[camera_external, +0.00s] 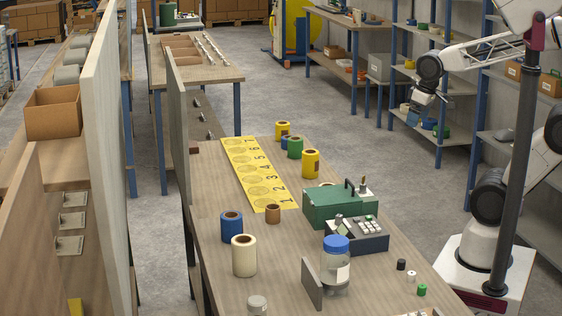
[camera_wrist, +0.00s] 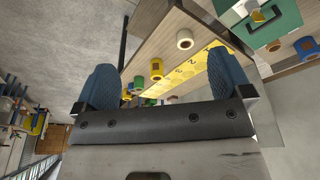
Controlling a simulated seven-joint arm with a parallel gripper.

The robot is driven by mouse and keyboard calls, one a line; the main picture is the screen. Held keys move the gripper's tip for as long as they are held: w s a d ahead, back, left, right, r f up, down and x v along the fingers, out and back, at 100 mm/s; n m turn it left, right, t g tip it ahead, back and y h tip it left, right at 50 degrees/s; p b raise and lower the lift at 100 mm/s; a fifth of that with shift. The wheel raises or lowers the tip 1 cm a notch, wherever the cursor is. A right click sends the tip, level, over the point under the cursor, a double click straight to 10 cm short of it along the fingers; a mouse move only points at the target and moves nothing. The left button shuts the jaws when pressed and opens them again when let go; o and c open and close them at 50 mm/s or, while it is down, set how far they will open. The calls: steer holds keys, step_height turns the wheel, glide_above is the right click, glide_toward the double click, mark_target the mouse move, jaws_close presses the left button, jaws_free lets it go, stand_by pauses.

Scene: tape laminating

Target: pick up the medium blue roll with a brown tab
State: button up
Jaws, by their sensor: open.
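A blue roll (camera_external: 231,226) stands upright on the table, left of the cream roll; its brown core shows on top, but a brown tab is not clear. A smaller blue roll (camera_external: 285,142) stands at the far end, partly hidden by the green roll (camera_external: 295,147). I cannot tell from its size here which one is the medium one. My gripper (camera_external: 413,117) hangs in the air to the right of the table, well away from all rolls. In the wrist view my gripper (camera_wrist: 163,60) has its two blue-padded fingers wide apart with nothing between them held.
Yellow rolls (camera_external: 310,164) (camera_external: 283,130), a small brown roll (camera_external: 272,214) and a cream roll (camera_external: 244,256) stand around the numbered yellow strip (camera_external: 252,172). A green box (camera_external: 330,210), a keypad device (camera_external: 360,238) and a blue-lidded jar (camera_external: 336,268) occupy the right side.

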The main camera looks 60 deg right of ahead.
steer(key=w+a+f+m+g+y, duration=0.25)
steer(key=w+a+m+y, duration=0.35)
steer(key=w+a, duration=0.85)
steer(key=m+t+y, duration=0.4)
steer(key=m+y, duration=0.3)
steer(key=m, duration=0.9)
glide_toward(233, 222)
steer(key=w+f, duration=0.2)
steer(key=f, duration=0.1)
steer(key=shift+w+d, duration=0.3)
steer(key=shift+d, duration=0.1)
steer(key=shift+a+n, duration=0.1)
steer(key=shift+n, duration=0.2)
steer(key=shift+x, duration=1.2)
steer(key=shift+x, duration=2.6)
